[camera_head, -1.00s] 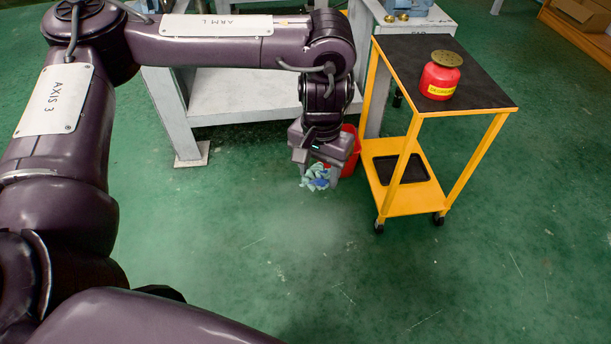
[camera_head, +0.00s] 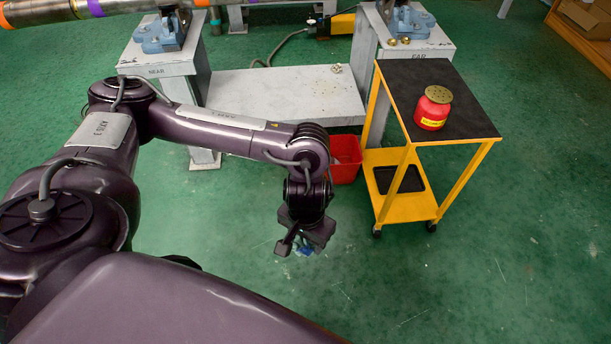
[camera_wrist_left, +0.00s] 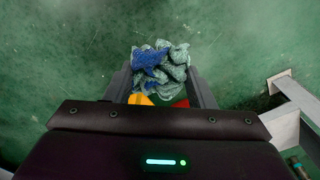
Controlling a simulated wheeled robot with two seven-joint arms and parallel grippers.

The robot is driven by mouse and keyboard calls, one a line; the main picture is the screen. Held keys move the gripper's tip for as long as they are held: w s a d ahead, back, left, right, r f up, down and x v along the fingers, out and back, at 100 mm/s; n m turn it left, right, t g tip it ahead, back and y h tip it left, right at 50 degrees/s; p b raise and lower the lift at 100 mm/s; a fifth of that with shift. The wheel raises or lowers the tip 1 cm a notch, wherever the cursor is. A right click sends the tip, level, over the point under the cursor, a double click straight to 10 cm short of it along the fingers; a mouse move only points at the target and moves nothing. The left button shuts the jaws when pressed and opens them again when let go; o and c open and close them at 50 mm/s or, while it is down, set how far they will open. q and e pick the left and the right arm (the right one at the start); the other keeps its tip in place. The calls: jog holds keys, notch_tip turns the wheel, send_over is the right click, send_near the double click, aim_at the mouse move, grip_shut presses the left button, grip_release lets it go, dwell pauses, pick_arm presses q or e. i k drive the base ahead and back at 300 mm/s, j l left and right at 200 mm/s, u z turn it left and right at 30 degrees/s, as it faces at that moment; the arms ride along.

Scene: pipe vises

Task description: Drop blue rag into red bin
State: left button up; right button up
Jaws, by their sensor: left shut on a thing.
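My left gripper (camera_head: 306,244) is shut on the blue rag and holds it above the green floor. In the head view only a little blue of the rag (camera_head: 305,250) shows below the fingers. In the left wrist view the crumpled rag (camera_wrist_left: 160,68), blue and grey-green, bulges out between the two fingertips (camera_wrist_left: 160,85). The red bin (camera_head: 346,168) stands on the floor beside the yellow cart, behind the gripper in the head view and partly covered by my arm. The rag is outside the bin. My right gripper is not in view.
The yellow cart (camera_head: 448,178) carries a red can (camera_head: 433,108) on its black top. Grey vise stands (camera_head: 163,60) with blue vises and a low pale shelf (camera_head: 280,95) are behind. The floor in front is clear.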

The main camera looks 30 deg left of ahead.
aim_at(345, 162)
jog(key=i+j+z, duration=0.25)
jog(key=j+z, duration=0.55)
jog(key=i+j, duration=0.15)
jog(key=j, duration=0.5)
jog(key=i+j+z, duration=0.1)
jog(key=j, duration=0.55)
jog(key=i+j, duration=0.1)
jog(key=j, duration=0.6)
jog(key=i+j+z, duration=0.1)
jog(key=j, duration=0.55)
jog(key=i+j, duration=0.1)
jog(key=j, duration=0.6)
jog(key=z, duration=0.05)
